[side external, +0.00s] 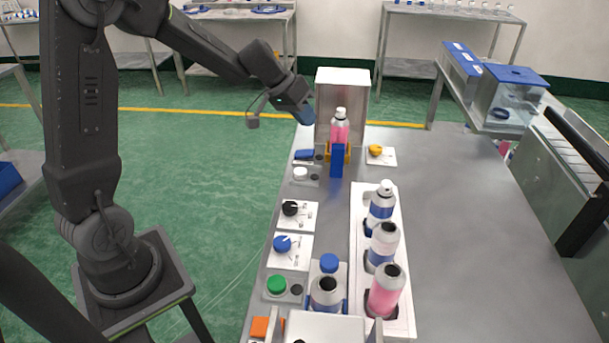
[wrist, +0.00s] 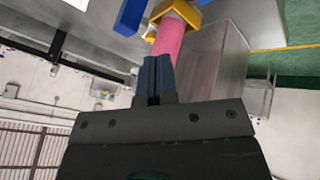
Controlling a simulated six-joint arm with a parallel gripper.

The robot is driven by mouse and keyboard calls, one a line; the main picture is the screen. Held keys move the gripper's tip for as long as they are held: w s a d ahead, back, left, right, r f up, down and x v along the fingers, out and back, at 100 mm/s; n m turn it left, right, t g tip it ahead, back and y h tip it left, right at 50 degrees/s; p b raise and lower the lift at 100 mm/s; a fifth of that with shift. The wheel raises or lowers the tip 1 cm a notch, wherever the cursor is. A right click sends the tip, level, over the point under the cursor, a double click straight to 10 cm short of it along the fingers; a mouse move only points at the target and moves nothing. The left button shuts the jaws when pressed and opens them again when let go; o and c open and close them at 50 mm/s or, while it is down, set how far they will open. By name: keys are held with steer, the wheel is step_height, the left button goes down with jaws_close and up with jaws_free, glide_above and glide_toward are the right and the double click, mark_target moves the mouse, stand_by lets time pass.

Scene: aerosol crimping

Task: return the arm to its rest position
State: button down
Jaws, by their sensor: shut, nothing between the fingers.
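My gripper (side external: 304,116) is at the end of my outstretched arm, above the far left edge of the table, left of the pink aerosol can in the side view. In the wrist view my gripper's blue fingers (wrist: 153,80) are together with nothing between them. The pink can (side external: 340,132) stands upright at the blue and yellow holder (side external: 337,160), with a white top on it. In the wrist view the pink can (wrist: 172,38) lies just beyond my fingertips. The gap between fingers and can is hard to judge.
A grey box-like housing (side external: 343,85) stands behind the can, near my gripper. A white rack (side external: 401,295) holds several cans. Small plates with knobs (side external: 291,250) line the table's left edge. The table's right side (side external: 470,230) is clear.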

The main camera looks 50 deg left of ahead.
steer(key=s+d+r+m, duration=0.1)
steer(key=s+d+r, duration=0.4)
steer(key=s+d, duration=0.1)
steer(key=s+d+r+y, duration=0.1)
steer(key=s+d, duration=0.1)
steer(key=s, duration=0.8)
steer(key=s+d+r+y, duration=0.1)
steer(key=s+d+y, duration=0.1)
steer(key=s, duration=0.7)
steer(key=shift+s+d+r+m+y, duration=0.3)
steer(key=shift+s+d, duration=0.1)
steer(key=shift+d, duration=0.15)
